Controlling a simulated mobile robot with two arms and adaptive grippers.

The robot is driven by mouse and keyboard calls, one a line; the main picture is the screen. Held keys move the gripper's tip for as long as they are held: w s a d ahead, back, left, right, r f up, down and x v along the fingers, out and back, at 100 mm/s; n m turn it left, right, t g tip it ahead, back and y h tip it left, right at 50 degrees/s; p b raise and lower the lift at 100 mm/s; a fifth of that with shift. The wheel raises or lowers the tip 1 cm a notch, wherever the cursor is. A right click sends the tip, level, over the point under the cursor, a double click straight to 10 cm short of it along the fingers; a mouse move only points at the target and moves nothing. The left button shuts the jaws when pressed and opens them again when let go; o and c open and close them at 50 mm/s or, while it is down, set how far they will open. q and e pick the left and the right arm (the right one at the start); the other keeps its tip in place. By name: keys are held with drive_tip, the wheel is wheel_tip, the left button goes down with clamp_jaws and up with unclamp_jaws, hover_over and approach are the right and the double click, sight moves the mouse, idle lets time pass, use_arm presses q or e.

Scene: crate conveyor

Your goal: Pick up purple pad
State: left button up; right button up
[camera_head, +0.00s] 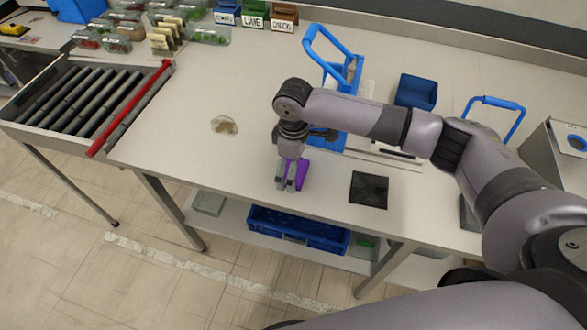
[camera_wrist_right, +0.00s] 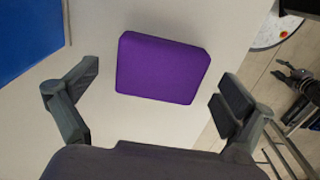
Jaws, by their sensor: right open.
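The purple pad (camera_head: 301,173) lies flat on the white table near its front edge, partly hidden behind my right gripper in the head view. My right gripper (camera_head: 288,184) points down over the pad's left part. In the right wrist view the whole pad (camera_wrist_right: 162,67) shows beyond the open fingers of my right gripper (camera_wrist_right: 155,108). The fingers are apart and nothing is between them; the pad lies a little ahead of the fingertips.
A black pad (camera_head: 369,190) lies to the right on the table. A small clear item (camera_head: 224,126) lies to the left. A roller conveyor (camera_head: 82,103) with a red bar adjoins the table's left end.

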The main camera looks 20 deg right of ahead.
drive_tip(key=shift+f, duration=0.15)
drive_tip(key=c, duration=0.9)
wheel_tip(320, 180, up, 20)
drive_tip(key=b, duration=0.2)
drive_tip(key=shift+b, duration=0.3)
drive_tip(key=o, duration=0.3)
drive_tip(key=c, duration=0.5)
